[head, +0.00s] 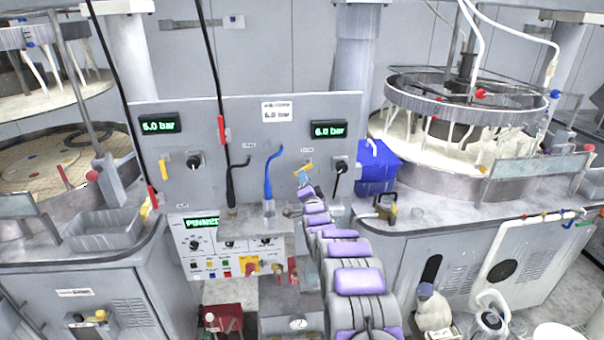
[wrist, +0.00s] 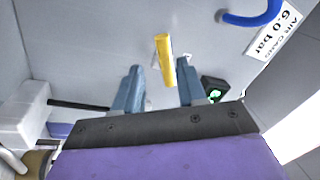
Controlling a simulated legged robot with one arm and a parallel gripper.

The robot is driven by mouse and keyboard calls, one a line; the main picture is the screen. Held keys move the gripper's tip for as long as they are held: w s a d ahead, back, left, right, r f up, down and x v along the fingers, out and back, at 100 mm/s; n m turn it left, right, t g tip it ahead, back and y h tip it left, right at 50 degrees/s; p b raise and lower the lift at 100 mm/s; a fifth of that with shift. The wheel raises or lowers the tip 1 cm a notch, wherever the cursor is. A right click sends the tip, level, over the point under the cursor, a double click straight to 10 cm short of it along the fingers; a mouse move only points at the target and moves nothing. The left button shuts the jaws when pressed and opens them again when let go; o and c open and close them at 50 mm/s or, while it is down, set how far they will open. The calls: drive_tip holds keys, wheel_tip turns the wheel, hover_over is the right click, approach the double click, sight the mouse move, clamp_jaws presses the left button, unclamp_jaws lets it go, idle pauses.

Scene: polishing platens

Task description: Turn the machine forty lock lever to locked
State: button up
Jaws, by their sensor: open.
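A yellow lever (head: 303,169) is on the right part of the grey upright panel (head: 290,118), at a slant in the head view. It also shows in the wrist view as a yellow bar (wrist: 164,60), just beyond the fingertips. My gripper (head: 303,180) is at the end of my outstretched arm, close in front of this lever. In the wrist view its two blue fingers (wrist: 158,76) are open, with the lever in line with the gap. I cannot tell whether they touch it. A second yellow lever (head: 163,170) stands upright on the panel's left. Small labels are unreadable.
Black knobs (head: 341,165) and (head: 195,161), a blue hose (head: 269,170) and a black hose (head: 231,175) are on the panel. A blue box (head: 376,168) stands to the right. Polishing machines flank the panel. Air in front of the panel's left half is mostly free.

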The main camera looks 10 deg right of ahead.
drive_tip(key=w, duration=0.1)
drive_tip(key=w+a, duration=0.1)
drive_tip(key=w+a+r, duration=0.1)
drive_tip(key=shift+w, duration=0.4)
drive_tip(key=shift+w+d, duration=0.1)
drive_tip(key=shift+w, duration=0.05)
drive_tip(key=shift+w+d, duration=0.3)
drive_tip(key=shift+d, duration=0.35)
drive_tip(key=shift+a, duration=0.4)
drive_tip(key=shift+c, duration=0.6)
drive_tip(key=shift+a, duration=0.25)
drive_tip(key=c, duration=0.3)
drive_tip(key=shift+d+r, duration=0.1)
drive_tip(key=shift+d, duration=0.2)
clamp_jaws()
